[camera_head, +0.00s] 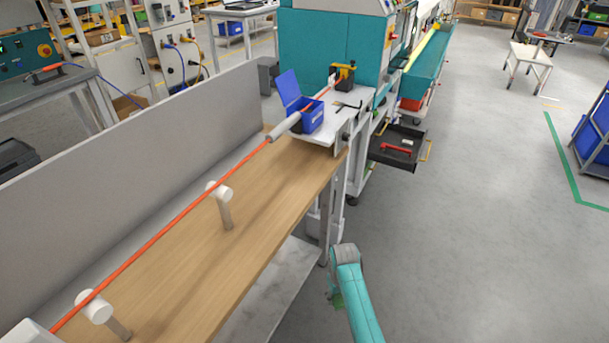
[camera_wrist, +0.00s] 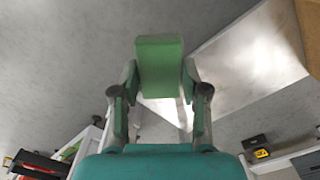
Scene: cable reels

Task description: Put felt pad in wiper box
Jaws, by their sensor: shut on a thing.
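The felt pad (camera_wrist: 159,60) is a green block in the wrist view. My gripper (camera_wrist: 160,82) is shut on it, with one finger against each side. The pad is held above the grey floor. In the head view my teal arm reaches in at the bottom, right of the bench, and the fingers cannot be made out there. The wiper box (camera_head: 313,118) appears to be the blue box with its lid (camera_head: 288,88) raised, on the white shelf at the far end of the bench. My gripper is well short of it. The inside of the box is mostly hidden.
An orange cable (camera_head: 150,243) runs over white rollers (camera_head: 220,191) along the wooden bench (camera_head: 190,262), passing close by the blue box. A black open drawer (camera_head: 397,146) with a red-handled tool juts out right of the shelf.

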